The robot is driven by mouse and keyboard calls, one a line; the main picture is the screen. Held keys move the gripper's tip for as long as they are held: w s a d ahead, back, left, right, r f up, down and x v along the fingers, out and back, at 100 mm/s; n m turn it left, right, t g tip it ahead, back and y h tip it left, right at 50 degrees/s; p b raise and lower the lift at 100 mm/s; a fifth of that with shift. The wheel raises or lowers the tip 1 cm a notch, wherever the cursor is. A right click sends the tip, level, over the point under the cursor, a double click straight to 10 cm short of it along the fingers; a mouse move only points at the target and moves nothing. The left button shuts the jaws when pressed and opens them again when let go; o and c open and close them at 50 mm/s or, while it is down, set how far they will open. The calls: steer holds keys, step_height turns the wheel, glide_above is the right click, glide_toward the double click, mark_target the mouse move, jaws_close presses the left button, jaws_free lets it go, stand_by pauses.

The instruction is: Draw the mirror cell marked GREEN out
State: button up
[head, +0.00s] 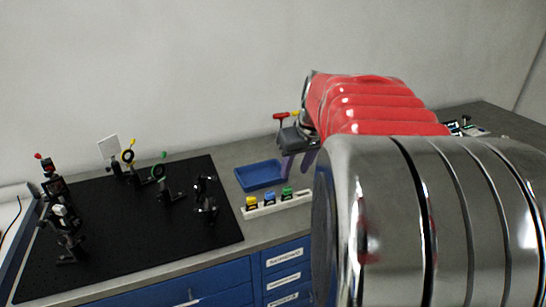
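A small cell with a green top (287,193) sits at the right end of a pale rack (276,208) on the bench, beside a blue-topped cell (269,198) and a yellow-topped cell (251,201). No lettering on them is readable. A mount with a green-marked ring (160,168) also stands on the black breadboard. My gripper (298,165) has purple fingers pointing down, above and behind the green-topped cell in the picture. The fingers appear apart, with nothing seen between them. My arm hides part of the bench to the right.
A blue tray (240,181) lies left of my gripper, behind the rack. The black breadboard (120,235) carries several dark optical mounts. Blue drawers (220,283) are under the bench front.

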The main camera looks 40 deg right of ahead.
mark_target(287, 188)
steer(key=x, duration=1.1)
steer(key=shift+w+f, duration=0.15)
steer(key=shift+f, duration=0.1)
steer(key=shift+c, duration=0.4)
steer(key=shift+r, duration=0.1)
steer(key=c, duration=0.7)
